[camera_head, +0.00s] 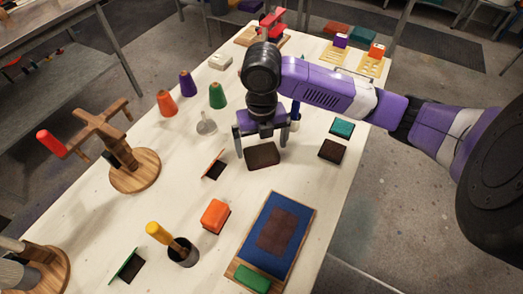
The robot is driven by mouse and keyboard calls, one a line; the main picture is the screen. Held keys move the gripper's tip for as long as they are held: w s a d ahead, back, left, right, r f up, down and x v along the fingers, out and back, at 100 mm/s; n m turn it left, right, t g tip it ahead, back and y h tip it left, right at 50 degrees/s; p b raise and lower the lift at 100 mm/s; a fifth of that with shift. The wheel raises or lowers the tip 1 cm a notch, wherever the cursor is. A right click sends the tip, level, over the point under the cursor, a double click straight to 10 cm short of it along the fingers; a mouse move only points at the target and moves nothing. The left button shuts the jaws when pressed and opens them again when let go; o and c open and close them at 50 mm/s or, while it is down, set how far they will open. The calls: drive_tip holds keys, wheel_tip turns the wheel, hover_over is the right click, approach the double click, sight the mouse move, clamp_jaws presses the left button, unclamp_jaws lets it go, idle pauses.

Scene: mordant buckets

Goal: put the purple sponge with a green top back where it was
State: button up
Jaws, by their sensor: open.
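I cannot clearly pick out a purple sponge with a green top. A teal-topped block (342,127) lies right of my gripper, and its side colour is too dark to tell. A small purple and white block (341,41) sits at the far end. My gripper (262,142) points down with its fingers apart, over the middle of the table. A dark brown block (262,155) lies at the fingertips, and I cannot tell whether they touch it. Another dark brown block (333,151) lies to the right, in front of the teal-topped one.
The cream table (170,225) holds an orange block (215,216), a blue tray (291,224), a green block (252,279), a yellow-handled tool in a dark cup (182,251) and a wooden stand (135,172). Orange, purple and green cones (217,96) stand behind left.

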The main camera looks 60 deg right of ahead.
sight(261, 153)
wheel_tip(261, 153, up, 8)
drive_tip(key=shift+r, duration=0.25)
idle(0.6)
